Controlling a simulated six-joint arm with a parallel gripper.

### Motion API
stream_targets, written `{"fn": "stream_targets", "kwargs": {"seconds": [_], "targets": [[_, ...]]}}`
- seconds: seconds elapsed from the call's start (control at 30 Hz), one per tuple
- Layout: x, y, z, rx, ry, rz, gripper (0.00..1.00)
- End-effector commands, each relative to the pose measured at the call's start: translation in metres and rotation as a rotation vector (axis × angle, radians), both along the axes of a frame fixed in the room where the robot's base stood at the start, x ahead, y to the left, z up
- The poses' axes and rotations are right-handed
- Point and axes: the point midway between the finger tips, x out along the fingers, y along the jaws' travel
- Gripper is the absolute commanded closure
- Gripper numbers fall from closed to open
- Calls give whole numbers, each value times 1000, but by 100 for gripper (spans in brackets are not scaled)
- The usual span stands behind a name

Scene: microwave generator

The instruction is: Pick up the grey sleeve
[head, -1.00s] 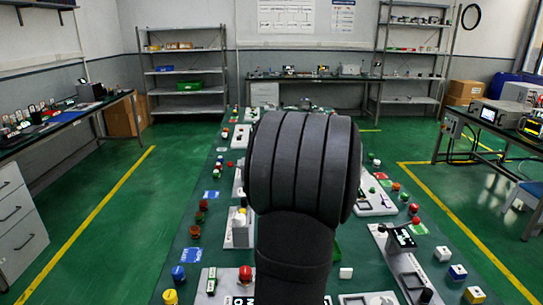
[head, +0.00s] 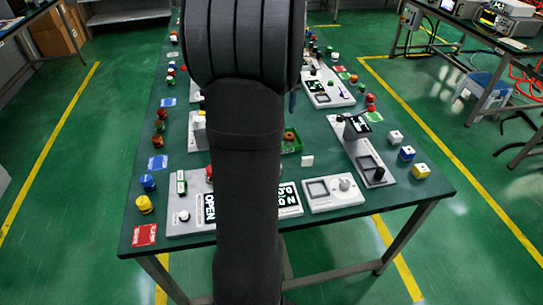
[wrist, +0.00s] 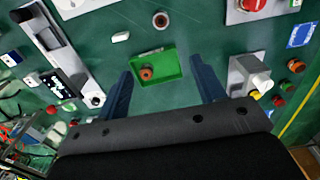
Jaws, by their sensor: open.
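A small grey ring-shaped piece (wrist: 161,20), which looks like the grey sleeve, stands on the green table near the top of the wrist view. Its centre looks reddish-dark. In the head view I cannot see it; my arm covers that area. My gripper (wrist: 160,70) is open and empty in the wrist view, its two blue fingers wide apart. The ring lies beyond the fingertips, roughly in line with the gap between them. In the head view the fingers are mostly hidden behind my arm.
A green tray (wrist: 170,75) with an orange-brown ring (wrist: 146,73) shows between the fingers. A white block (wrist: 120,37) lies near it. A grey fixture (wrist: 240,82) stands right of the fingers, a switch panel (wrist: 62,68) left. Bare tabletop surrounds the grey ring.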

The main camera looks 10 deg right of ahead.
Motion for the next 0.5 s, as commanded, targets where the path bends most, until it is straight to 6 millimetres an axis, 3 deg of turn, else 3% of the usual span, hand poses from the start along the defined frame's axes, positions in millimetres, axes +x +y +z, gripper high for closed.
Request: {"fn": "stream_targets", "kwargs": {"seconds": [0.17,0.5], "targets": [[1,0,-11,1,2,189,37],[1,2,-46,3,3,881,37]]}}
